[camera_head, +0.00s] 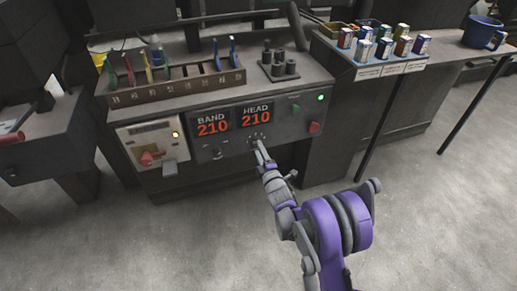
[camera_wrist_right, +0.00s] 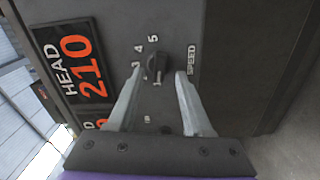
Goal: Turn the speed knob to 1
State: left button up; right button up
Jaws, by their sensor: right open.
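The speed knob (camera_wrist_right: 155,67) is a small dark knob on the grey machine front, beside the word SPEED, with the digits 5, 4 and 3 legible around it in the right wrist view. Its pointer setting is too small to tell. My right gripper (camera_wrist_right: 158,73) is open, with one pale finger on each side of the knob; contact cannot be told. In the head view, my right gripper (camera_head: 262,152) reaches the panel just under the HEAD display, largely hiding the knob. My left gripper is not in view.
The BAND display (camera_head: 212,125) and HEAD display (camera_head: 256,114) both read 210. A red button (camera_head: 314,127) and a lit green lamp (camera_head: 320,98) are to the right. A red switch (camera_head: 151,158) is on the left panel. A tool rack (camera_head: 175,88) stands on top.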

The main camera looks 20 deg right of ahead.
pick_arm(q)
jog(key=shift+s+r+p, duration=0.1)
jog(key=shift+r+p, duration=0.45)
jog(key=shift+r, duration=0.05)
pick_arm(e)
jog(key=s, duration=0.9)
jog(key=shift+d, duration=0.15)
jog(key=shift+s+r, duration=0.1)
jog(key=shift+r, duration=0.05)
